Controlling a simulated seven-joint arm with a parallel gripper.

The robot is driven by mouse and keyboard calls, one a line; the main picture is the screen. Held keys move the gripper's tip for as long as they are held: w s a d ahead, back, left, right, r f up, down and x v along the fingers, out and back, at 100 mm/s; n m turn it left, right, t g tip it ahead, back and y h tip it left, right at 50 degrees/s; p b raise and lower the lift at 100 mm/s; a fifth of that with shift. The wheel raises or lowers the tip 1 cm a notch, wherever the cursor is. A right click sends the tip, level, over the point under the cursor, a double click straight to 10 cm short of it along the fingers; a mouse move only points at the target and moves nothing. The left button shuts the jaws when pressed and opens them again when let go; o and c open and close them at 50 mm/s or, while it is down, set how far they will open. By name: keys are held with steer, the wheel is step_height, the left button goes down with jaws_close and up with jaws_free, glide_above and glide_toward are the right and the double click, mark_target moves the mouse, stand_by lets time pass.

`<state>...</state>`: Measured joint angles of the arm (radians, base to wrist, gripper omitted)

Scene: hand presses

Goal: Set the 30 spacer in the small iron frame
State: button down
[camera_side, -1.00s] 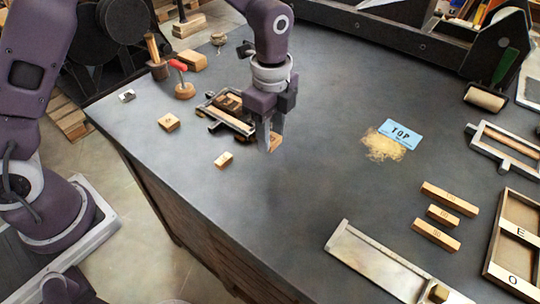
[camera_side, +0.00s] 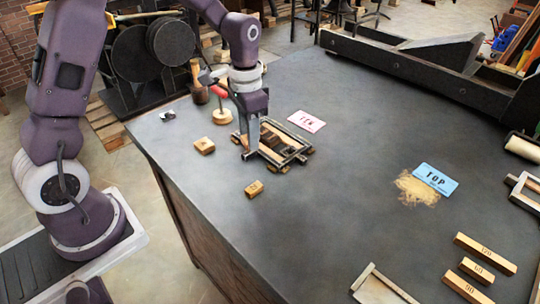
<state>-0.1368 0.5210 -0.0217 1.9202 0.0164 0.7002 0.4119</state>
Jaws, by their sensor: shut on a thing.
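The small iron frame (camera_side: 291,135) lies on the dark bench left of centre, with wooden pieces and a dark block inside it. My gripper (camera_side: 247,153) points down at the frame's left end, its fingers low over that end. It is shut on a small wooden spacer, taken to be the 30 spacer; the fingers mostly hide the spacer and its number cannot be read. I cannot tell whether the spacer touches the frame.
Loose wooden blocks lie left of the frame (camera_side: 204,146) and in front of it (camera_side: 254,189). A red-handled tool (camera_side: 221,112) stands behind. A pink card (camera_side: 306,121) lies beyond the frame, a blue TOP card (camera_side: 436,179) at right.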

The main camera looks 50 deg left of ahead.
mark_target(279, 149)
steer(key=w+d+r+m, duration=0.2)
steer(key=w+r+m, duration=0.2)
steer(key=w+m, duration=0.75)
steer(key=s+f+m, duration=0.1)
steer(key=f, duration=0.2)
steer(key=f+m, duration=0.1)
steer(key=f, duration=0.2)
steer(key=s+f+m, duration=0.1)
steer(key=f, duration=0.2)
steer(key=shift+s+a+f, duration=0.25)
steer(key=shift+s+f, duration=0.05)
steer(key=shift+f, duration=0.1)
steer(key=shift+f, duration=0.15)
steer(key=shift+s+f, duration=0.2)
steer(key=shift+f, duration=0.3)
steer(key=c, duration=0.9)
jaws_free()
steer(key=shift+c, duration=0.2)
step_height(279, 149, up, 14)
steer(key=shift+w+f, duration=0.15)
steer(key=shift+f, duration=0.05)
